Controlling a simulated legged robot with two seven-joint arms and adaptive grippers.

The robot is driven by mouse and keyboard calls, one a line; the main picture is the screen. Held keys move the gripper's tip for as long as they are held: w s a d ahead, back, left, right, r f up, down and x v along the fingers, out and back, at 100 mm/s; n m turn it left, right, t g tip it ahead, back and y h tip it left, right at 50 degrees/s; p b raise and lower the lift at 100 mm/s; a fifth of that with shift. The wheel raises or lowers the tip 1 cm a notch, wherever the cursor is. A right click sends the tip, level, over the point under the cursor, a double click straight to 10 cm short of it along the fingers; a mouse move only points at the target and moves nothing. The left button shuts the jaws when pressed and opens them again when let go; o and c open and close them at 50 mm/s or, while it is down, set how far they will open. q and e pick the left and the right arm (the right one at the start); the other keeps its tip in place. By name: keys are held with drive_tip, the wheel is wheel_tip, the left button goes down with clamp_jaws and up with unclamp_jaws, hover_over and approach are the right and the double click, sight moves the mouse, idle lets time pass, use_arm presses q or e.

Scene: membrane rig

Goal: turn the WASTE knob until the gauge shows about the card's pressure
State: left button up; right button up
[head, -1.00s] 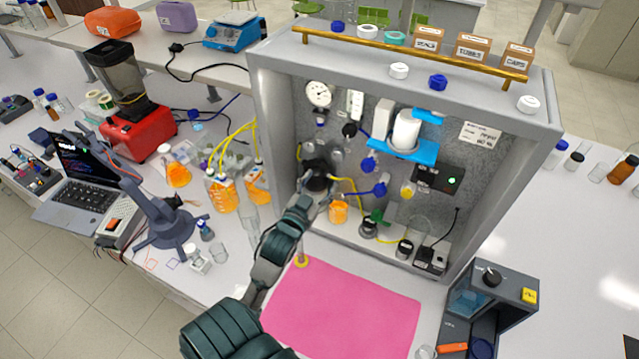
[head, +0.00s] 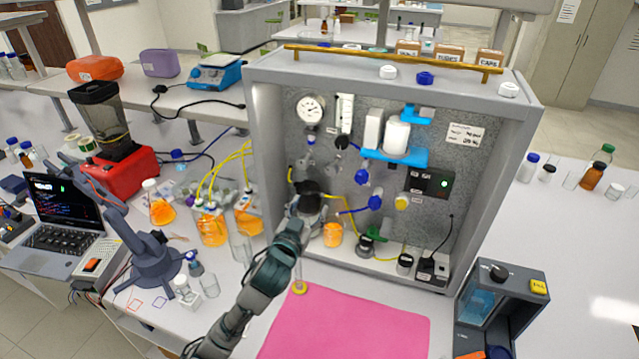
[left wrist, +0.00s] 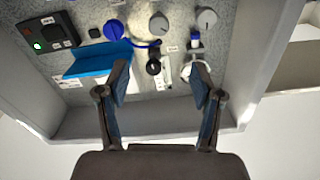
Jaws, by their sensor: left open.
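The round white pressure gauge (head: 310,108) is at the upper left of the rig's back panel. Its reading is too small to tell. The printed card (head: 465,133) is at the panel's upper right, its writing unreadable here. Two grey knobs sit below the gauge; one is the right grey knob (head: 333,160), and both show in the wrist view, as with this one (left wrist: 160,25). I cannot read which is labelled WASTE. My left gripper (head: 308,190) is in front of the lower left panel. In the wrist view its fingers (left wrist: 160,82) are apart and empty. My right gripper is out of view.
Blue knobs (head: 375,202), a black knob (head: 343,142) and a blue bracket (head: 412,158) crowd the panel. An orange-filled beaker (head: 333,235) stands inside the rig beside my arm. Orange bottles with yellow tubes (head: 211,228) stand left.

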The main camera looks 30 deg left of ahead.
use_arm(q)
approach(330, 173)
drive_tip(key=p+x, duration=0.2)
drive_tip(key=x, duration=0.7)
drive_tip(key=shift+w+a+r, duration=0.1)
drive_tip(key=shift+w, duration=0.25)
drive_tip(key=shift+w+a, duration=0.15)
drive_tip(key=shift+w, duration=0.5)
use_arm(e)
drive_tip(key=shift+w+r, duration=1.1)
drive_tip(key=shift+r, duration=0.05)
